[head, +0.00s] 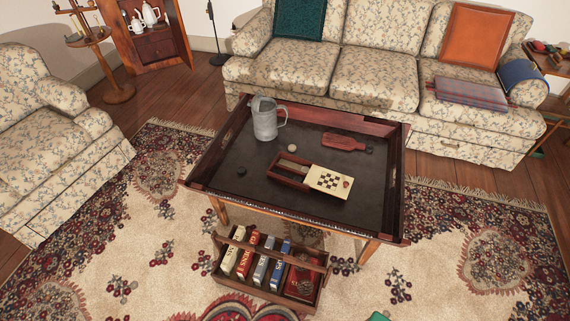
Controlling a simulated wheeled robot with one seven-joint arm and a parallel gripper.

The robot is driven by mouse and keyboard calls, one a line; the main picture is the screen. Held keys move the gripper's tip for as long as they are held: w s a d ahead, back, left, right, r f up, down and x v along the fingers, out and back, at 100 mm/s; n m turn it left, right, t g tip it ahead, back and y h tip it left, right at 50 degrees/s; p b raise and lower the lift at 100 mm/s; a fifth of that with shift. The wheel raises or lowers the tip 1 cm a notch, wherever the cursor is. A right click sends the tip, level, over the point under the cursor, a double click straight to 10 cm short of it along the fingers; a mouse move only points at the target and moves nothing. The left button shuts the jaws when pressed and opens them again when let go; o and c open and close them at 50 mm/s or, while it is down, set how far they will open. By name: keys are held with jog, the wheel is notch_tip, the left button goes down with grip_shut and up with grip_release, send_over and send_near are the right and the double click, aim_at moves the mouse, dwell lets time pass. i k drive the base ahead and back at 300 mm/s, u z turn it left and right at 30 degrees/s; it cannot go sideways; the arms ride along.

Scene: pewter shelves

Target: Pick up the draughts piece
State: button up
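Small round pieces that look like draughts pieces lie on the dark tray-topped table (222,170). A dark piece (241,170) is alone at the left, a pale piece (292,148) is near the middle, and another dark piece (369,149) is at the right beside a reddish wooden board (343,142). A wooden games box (290,183) stands partly open, with a checkered lid (327,180) at its right. A small brown item (346,182) is on the lid's right end, too small to identify. My gripper is not in view.
A grey metal jug (266,122) stands at the table's back left. The table has a raised rim. A wooden carrier (262,291) of books is on the rug in front. A sofa (375,75) is behind and an armchair (45,135) at left.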

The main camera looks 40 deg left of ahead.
aim_at(241, 170)
jog(key=z, duration=1.8)
jog(key=k, duration=2.15)
jog(key=u, duration=2.3)
jog(key=i, duration=0.4)
jog(key=u, duration=0.25)
